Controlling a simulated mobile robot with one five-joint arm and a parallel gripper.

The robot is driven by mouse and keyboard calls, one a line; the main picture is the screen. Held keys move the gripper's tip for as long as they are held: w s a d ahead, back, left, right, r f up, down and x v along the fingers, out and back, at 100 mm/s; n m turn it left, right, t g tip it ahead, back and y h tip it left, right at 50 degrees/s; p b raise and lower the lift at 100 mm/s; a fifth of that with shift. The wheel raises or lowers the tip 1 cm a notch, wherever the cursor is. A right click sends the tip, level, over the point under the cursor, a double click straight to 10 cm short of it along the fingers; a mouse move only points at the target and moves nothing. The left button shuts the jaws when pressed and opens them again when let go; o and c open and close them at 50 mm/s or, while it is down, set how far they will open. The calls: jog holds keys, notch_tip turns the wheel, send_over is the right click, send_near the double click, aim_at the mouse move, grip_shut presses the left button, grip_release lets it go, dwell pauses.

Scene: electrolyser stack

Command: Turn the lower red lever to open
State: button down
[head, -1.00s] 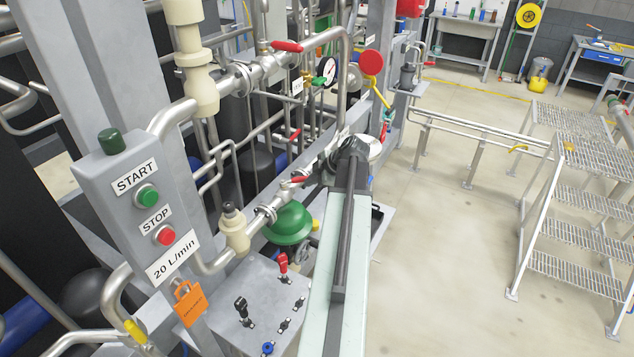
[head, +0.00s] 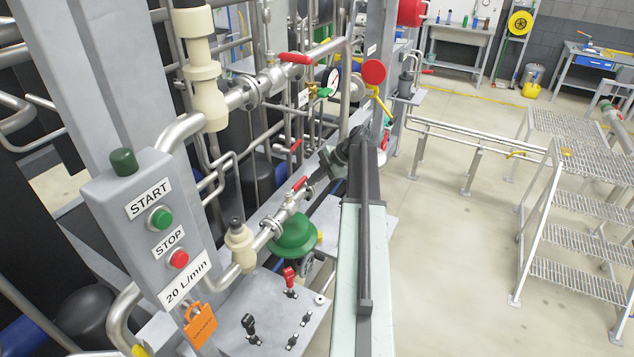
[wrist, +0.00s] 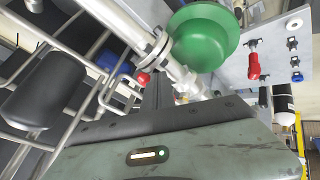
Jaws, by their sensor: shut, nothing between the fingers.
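The lower red lever (head: 300,184) sits on a valve in the lower steel pipe, beside the green dome (head: 294,237). It slants up to the right in the head view. In the wrist view a small red end (wrist: 143,78), probably this lever, shows just left of my fingers, beside the pipe flange. My gripper (head: 320,174) is right of the lever in the head view, its fingers pointing left toward the valve. In the wrist view my gripper (wrist: 158,82) has its dark fingers together, with nothing held. I cannot tell whether they touch the lever.
An upper red lever (head: 296,58) sits on the higher pipe. The START/STOP box (head: 150,225) stands at left. A panel (head: 275,330) with small knobs lies below the green dome (wrist: 203,35). Open floor and metal steps (head: 580,210) are at right.

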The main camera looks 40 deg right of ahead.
jog(key=shift+w+a, duration=0.15)
jog(key=shift+w, duration=0.15)
jog(key=shift+w+a+r, duration=0.1)
jog(key=shift+w+a, duration=0.05)
dwell(0.3)
jog(key=shift+a, duration=0.1)
jog(key=s+d+r+p, duration=0.5)
jog(key=s+r+p, duration=0.1)
jog(key=s+p, duration=0.1)
jog(key=shift+s+d+r, duration=0.35)
jog(key=shift+s, duration=0.25)
